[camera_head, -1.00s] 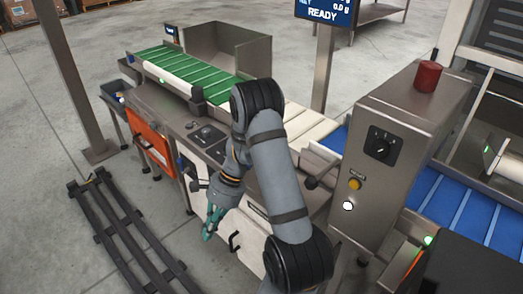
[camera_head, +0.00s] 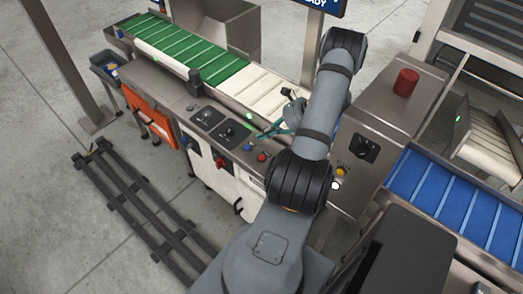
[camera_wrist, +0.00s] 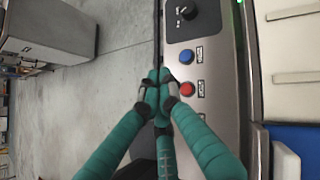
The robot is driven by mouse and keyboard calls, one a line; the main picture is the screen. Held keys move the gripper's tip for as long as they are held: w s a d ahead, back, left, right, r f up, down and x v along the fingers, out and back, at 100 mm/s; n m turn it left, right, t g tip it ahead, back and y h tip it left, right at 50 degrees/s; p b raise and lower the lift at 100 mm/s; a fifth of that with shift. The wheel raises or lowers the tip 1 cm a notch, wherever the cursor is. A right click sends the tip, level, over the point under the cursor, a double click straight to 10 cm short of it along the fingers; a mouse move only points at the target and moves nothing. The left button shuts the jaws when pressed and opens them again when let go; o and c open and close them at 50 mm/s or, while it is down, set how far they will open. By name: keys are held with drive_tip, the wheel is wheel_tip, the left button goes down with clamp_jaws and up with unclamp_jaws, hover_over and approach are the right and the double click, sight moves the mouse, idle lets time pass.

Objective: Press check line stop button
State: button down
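A red round button (camera_wrist: 187,88) sits on the grey control panel (camera_wrist: 205,120) in the wrist view, with a blue button (camera_wrist: 186,56) beside it. Each has a small label that I cannot read. The red button (camera_head: 262,157) and blue button (camera_head: 248,146) also show in the head view, near the panel's front edge. My gripper (camera_wrist: 157,78) has its teal fingertips together and looks empty. In the wrist view the tips appear just left of the red button, at the panel's edge. In the head view my gripper (camera_head: 262,133) is close above the panel; I cannot tell the exact gap.
A black rotary knob (camera_wrist: 186,13) is on the same panel. Green (camera_head: 190,58) and blue (camera_head: 440,195) belts lie left and right. A steel cabinet (camera_head: 385,110) carries a red beacon (camera_head: 405,82), a yellow button (camera_head: 341,171) and a white button (camera_head: 336,186).

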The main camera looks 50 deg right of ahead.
sight(265, 157)
drive_tip(key=shift+f, duration=0.2)
wheel_tip(265, 157, down, 8)
drive_tip(key=b, duration=0.6)
drive_tip(key=shift+f+b, duration=0.25)
drive_tip(key=shift+b, duration=0.15)
drive_tip(key=shift+f, duration=0.1)
idle(1.1)
drive_tip(key=shift+f+b, duration=0.3)
drive_tip(key=shift+b, duration=0.15)
drive_tip(key=shift+f, duration=0.15)
drive_tip(key=shift+s+a+f+b, duration=0.25)
drive_tip(key=shift+a+f+b, duration=0.25)
drive_tip(key=shift+b, duration=0.2)
idle(0.8)
drive_tip(key=shift+d, duration=0.1)
drive_tip(key=shift+w+d+r+p, duration=0.1)
drive_tip(key=shift+d+r+p, duration=0.1)
drive_tip(key=shift+r+p, duration=0.2)
drive_tip(key=shift+d+r, duration=0.1)
